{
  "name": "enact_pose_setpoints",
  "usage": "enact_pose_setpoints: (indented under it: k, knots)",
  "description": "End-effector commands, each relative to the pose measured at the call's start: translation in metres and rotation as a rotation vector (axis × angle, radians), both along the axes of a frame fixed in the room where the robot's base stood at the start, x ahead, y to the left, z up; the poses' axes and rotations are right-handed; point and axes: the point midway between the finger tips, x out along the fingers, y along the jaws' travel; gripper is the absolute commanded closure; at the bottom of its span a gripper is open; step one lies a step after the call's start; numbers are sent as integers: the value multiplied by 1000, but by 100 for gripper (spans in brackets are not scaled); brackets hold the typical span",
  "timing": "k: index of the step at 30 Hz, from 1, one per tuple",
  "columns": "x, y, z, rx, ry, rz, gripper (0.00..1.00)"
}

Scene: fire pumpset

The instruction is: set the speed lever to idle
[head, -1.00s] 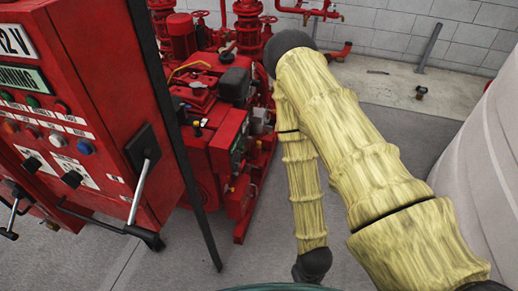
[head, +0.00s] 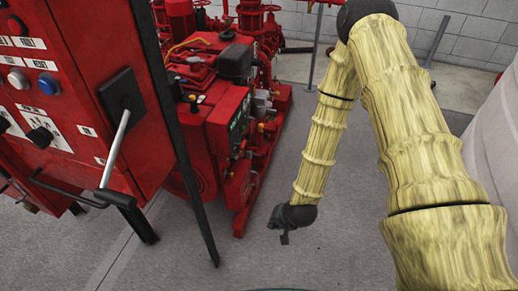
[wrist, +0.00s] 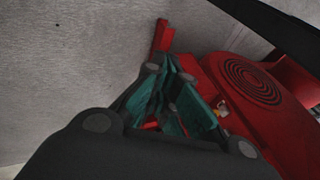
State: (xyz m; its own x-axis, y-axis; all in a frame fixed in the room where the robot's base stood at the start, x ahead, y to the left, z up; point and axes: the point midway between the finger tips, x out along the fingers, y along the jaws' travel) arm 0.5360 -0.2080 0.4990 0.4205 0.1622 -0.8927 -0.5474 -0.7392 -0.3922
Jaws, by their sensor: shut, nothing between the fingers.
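The red engine pumpset (head: 215,110) stands in the middle-left of the head view, with a dark gauge panel on its near side. I cannot tell which of its small parts is the speed lever. My gripper (head: 284,238) hangs above the grey floor to the right of the pumpset, apart from it in the head view. In the wrist view its teal fingers (wrist: 172,105) are together with nothing held. Beyond them is a red machine body (wrist: 285,125) with a round ribbed disc (wrist: 250,80) and a small brassy part (wrist: 222,108).
A red control cabinet (head: 75,75) with buttons and a silver lever with a black grip (head: 115,150) stands at the left. A dark post (head: 185,150) rises between cabinet and pumpset. A large pale tank (head: 495,150) is at the right. Grey floor (head: 250,265) is clear.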

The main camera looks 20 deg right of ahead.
Motion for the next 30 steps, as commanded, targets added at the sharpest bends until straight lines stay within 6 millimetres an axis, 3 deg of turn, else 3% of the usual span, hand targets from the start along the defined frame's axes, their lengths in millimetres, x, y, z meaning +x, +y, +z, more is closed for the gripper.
enact_pose_setpoints:
  k: [1, 7, 18, 24, 30]
  knots:
    - [21, -2, -14, 31, -34, -49, 100]
    - [96, -12, -16, 171, -153, -241, 100]
    - [222, -53, 10, 478, -369, -562, 100]
    - [271, -83, 35, 646, -468, -698, 100]
    - [296, -103, 56, 752, -524, -771, 100]
